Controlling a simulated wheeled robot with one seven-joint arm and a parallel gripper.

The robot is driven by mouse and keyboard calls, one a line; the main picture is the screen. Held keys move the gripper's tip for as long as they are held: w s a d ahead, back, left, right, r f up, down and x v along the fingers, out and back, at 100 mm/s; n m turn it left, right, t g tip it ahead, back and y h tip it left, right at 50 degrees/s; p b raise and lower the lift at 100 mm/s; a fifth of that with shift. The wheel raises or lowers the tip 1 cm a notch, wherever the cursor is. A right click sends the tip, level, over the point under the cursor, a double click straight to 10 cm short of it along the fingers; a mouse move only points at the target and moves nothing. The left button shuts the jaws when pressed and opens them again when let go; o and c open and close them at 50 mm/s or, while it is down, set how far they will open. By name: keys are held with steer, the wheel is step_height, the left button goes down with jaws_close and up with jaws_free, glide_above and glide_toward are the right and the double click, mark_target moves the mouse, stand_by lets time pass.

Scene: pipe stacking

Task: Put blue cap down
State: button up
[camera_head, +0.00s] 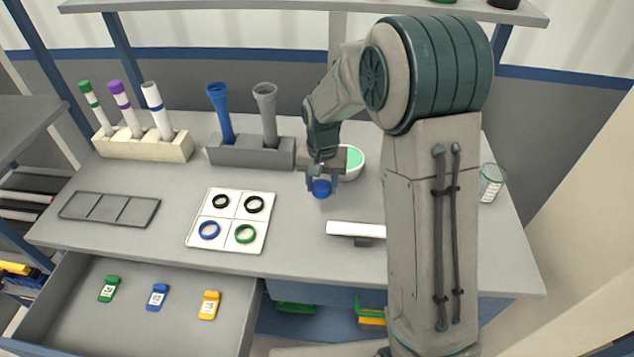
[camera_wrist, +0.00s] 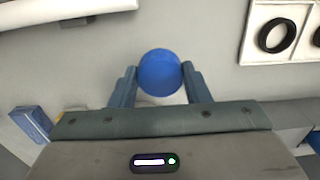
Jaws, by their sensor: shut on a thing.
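The blue cap (camera_head: 321,188) is a small round blue piece. My gripper (camera_head: 321,180) is shut on it and holds it over the grey table (camera_head: 300,235), right of the white ring board. In the wrist view the cap (camera_wrist: 160,70) sits between the two fingertips of my gripper (camera_wrist: 160,76), with bare table around it. I cannot tell whether the cap touches the table or hangs just above it.
A white board (camera_head: 227,220) with several coloured rings lies to the left. A white bar (camera_head: 356,229) lies in front to the right. A green-and-white bowl (camera_head: 352,162) stands behind my gripper. A grey rack (camera_head: 250,152) holds two tubes. The table between board and bar is clear.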

steer(key=w+f, duration=0.2)
steer(key=w, duration=0.1)
steer(key=w+f+p, duration=0.1)
steer(key=w, duration=0.1)
steer(key=shift+w+d+f, duration=0.1)
steer(key=shift+w+f, duration=0.05)
steer(key=shift+w, duration=0.1)
steer(key=shift+w+f+p, duration=0.1)
steer(key=shift+f+p, duration=0.2)
steer(key=shift+f, duration=1.75)
steer(key=shift+f, duration=0.2)
steer(key=o, duration=1)
steer(key=shift+c, duration=0.2)
steer(key=shift+r, duration=0.1)
